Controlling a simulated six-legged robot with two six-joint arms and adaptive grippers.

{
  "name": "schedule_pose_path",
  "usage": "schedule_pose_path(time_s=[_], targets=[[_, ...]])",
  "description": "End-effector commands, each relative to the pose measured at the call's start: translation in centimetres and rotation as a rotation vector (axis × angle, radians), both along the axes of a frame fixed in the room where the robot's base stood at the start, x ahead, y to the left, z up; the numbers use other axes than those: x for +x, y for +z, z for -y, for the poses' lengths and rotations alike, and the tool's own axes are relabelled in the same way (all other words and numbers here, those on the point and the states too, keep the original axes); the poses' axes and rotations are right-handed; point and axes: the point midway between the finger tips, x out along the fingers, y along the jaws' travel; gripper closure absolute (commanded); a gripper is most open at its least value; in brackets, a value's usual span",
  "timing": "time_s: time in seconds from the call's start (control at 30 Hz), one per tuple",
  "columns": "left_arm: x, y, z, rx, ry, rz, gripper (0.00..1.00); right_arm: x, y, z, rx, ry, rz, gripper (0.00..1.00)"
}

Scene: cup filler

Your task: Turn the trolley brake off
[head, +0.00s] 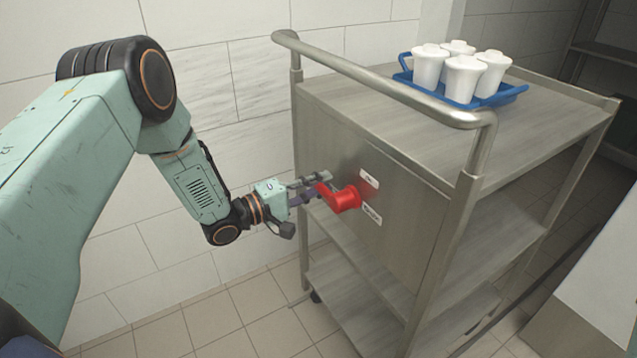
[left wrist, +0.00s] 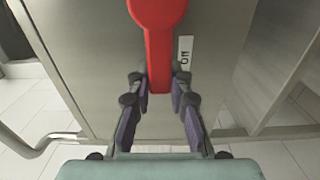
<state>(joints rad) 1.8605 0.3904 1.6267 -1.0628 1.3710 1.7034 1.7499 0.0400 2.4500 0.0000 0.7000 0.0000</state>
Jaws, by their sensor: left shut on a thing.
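The steel trolley (head: 395,150) stands on the right with its end panel facing my left arm. A red brake lever (head: 347,199) sticks out of this panel, between two small white labels. Its arm points up and left from the round hub. My left gripper (head: 318,184) is shut on the free end of the lever. In the left wrist view the red lever (left wrist: 158,45) hangs down between the two fingers (left wrist: 160,90), one on each side. A white label (left wrist: 184,60) shows beside the lever. My right gripper is in neither view.
A blue tray (head: 512,92) with several white lidded cups (head: 465,78) stands on the trolley top. A bent handrail (head: 385,82) runs above the panel. A tiled wall is behind, and a pale surface (head: 600,280) is at the lower right.

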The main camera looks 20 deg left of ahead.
Motion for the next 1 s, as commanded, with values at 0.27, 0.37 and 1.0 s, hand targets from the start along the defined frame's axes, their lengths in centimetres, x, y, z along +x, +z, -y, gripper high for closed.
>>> schedule_pose_path(time_s=[0.27, 0.37, 1.0], targets=[[-0.12, -0.31, 0.01, -0.013, 0.0, -0.015, 1.0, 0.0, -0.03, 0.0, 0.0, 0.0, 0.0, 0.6], [-0.13, -0.32, 0.02, -0.013, 0.0, -0.015, 1.0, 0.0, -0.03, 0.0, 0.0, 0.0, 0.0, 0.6], [-0.03, -0.15, 0.01, -0.011, 0.0, -0.01, 0.57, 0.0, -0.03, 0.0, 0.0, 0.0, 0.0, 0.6]])
